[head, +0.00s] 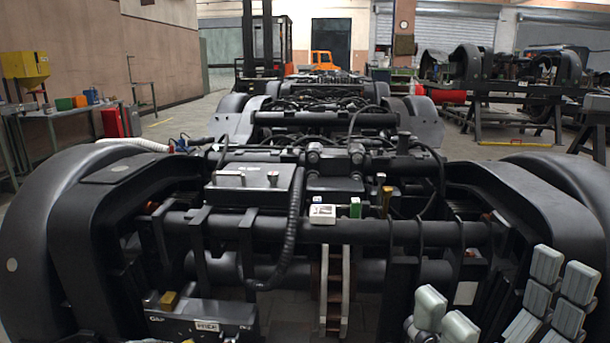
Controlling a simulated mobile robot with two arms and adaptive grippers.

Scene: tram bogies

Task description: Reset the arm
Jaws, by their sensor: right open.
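My right gripper (502,293) is at the bottom right corner, with pale grey-green finger pads pointing up. Its fingers are spread wide apart and nothing shows between them. It is in front of the right side of a large black tram bogie (180,225); the picture does not show whether they touch. The lower part of the gripper and its arm are cut off by the frame edge. My left gripper is not in view.
On the bogie are a white box (322,213), a small green block (355,207), a brass-coloured cylinder (387,200) and a ribbed black hose (290,240). A workbench (62,113) stands left, a forklift (265,50) behind. Open floor (175,118) shows at left.

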